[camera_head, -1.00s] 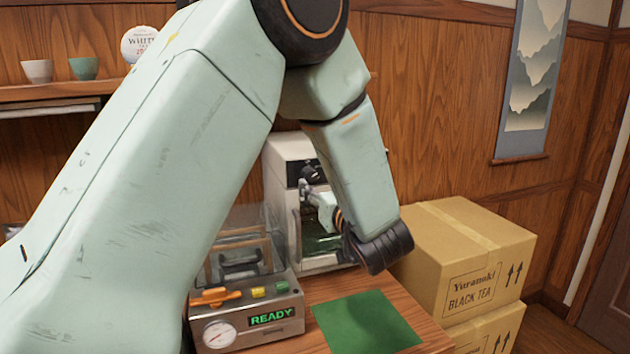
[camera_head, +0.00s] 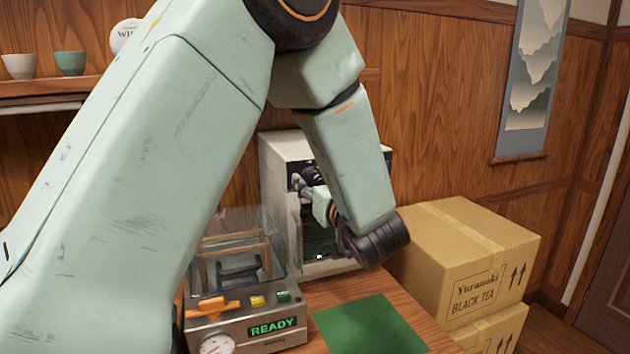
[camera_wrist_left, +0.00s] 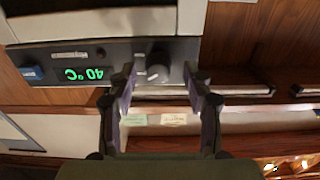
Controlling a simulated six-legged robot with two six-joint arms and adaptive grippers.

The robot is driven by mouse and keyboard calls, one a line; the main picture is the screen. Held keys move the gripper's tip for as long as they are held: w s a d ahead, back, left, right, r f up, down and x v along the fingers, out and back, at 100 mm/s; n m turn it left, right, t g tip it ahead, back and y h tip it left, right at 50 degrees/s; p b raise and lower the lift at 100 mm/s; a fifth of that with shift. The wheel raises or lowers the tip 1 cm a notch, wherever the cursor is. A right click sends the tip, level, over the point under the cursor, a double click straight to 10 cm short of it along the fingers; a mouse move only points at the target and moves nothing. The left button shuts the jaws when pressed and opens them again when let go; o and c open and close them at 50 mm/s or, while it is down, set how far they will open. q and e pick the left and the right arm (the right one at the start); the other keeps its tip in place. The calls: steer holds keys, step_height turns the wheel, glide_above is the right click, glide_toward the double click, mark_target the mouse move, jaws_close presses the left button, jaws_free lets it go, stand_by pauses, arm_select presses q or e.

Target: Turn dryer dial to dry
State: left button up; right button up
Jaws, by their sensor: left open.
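The dryer (camera_head: 277,158) is a white box with a dark control panel and a glass front, standing at the back of the table. In the left wrist view its panel (camera_wrist_left: 60,60) appears upside down, with a green 40°C readout. In the head view my left gripper (camera_head: 309,187) is at the dryer's panel, partly covering the dial. My right gripper is not in view.
A press machine (camera_head: 245,325) with a green READY display stands in front of the dryer. A green mat (camera_head: 370,325) lies on the table to its right. Cardboard boxes (camera_head: 462,255) are stacked at right. Cups (camera_head: 70,64) stand on a shelf at left.

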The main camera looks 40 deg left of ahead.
arm_select(q)
steer(key=shift+w+a+f, duration=0.1)
steer(key=shift+w+f, duration=0.1)
steer(key=shift+w, duration=0.05)
steer(key=shift+c, duration=0.5)
steer(key=shift+s+d+r, duration=0.2)
steer(key=shift+s, duration=0.1)
steer(key=c, duration=0.5)
jaws_close()
steer(key=m+p, duration=0.8)
steer(key=p, duration=0.5)
steer(key=shift+r+m, duration=0.15)
steer(key=shift+m, duration=0.25)
steer(key=shift+m+p, duration=1.5)
steer(key=shift+p, duration=0.05)
